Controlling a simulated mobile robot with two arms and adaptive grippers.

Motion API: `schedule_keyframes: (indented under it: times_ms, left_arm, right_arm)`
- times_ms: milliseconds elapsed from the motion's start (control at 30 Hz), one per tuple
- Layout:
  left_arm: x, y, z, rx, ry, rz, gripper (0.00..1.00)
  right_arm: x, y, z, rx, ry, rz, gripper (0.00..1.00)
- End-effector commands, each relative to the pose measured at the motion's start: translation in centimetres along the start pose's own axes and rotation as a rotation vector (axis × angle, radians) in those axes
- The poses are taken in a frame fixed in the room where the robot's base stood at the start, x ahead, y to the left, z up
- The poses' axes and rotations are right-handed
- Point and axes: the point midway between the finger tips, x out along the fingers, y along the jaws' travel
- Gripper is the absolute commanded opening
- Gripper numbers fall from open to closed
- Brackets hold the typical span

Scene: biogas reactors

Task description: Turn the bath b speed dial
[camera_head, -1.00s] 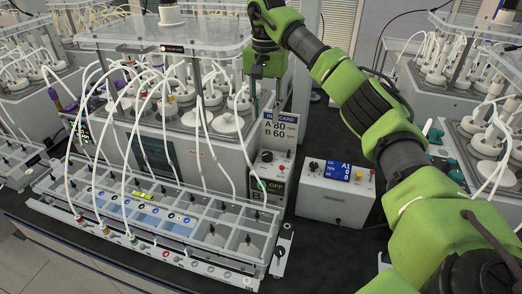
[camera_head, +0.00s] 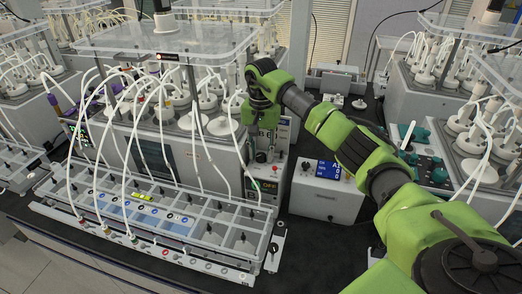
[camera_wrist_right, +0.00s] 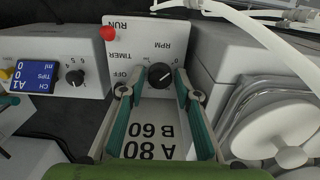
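The speed dial (camera_wrist_right: 160,75) is a black knob marked RPM on a white control panel (camera_wrist_right: 140,48), seen upside down in the right wrist view. My right gripper (camera_wrist_right: 157,92) is open, with one finger on each side, and the knob lies between and just beyond the fingertips. I cannot tell whether they touch it. A card (camera_wrist_right: 152,140) reading A 80, B 60 shows between the fingers. In the head view my right gripper (camera_head: 262,155) hangs in front of the control box (camera_head: 266,188) and hides the card and most of the panel. My left gripper is not in view.
A white box (camera_head: 326,190) with a blue display and a knob stands to the right. A rack (camera_head: 160,225) with tubes lies in front, left. The reactor bath (camera_head: 185,150) with white hoses is behind it. Dark bench (camera_head: 320,245) is bare at front right.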

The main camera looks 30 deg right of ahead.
Motion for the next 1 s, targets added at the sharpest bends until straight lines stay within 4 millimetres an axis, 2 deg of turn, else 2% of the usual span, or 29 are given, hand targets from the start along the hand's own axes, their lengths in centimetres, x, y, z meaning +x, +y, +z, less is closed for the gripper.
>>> schedule_keyframes:
  times_ms: [133, 167, 200, 267, 667, 1000]
  left_arm:
    - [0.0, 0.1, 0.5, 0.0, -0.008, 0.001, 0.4]
    - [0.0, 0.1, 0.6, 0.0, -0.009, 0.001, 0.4]
    - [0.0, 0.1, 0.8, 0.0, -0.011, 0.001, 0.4]
    - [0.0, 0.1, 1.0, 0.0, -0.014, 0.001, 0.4]
    - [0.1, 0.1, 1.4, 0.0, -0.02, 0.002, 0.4]
    - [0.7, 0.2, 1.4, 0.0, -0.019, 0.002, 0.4]
  right_arm:
    - [0.0, 0.0, 0.0, 0.0, 0.0, 0.0, 0.3]
    - [0.0, 0.0, 0.0, 0.0, 0.0, 0.0, 0.25]
    - [0.0, 0.0, 0.0, 0.0, 0.0, 0.0, 0.14]
    - [0.0, 0.0, 0.0, 0.0, 0.0, 0.0, 0.01]
    - [0.0, 0.1, 0.0, 0.047, 0.0, 0.002, 0.01]
    - [0.0, 0.0, -0.1, 0.28, 0.001, 0.0, 0.01]
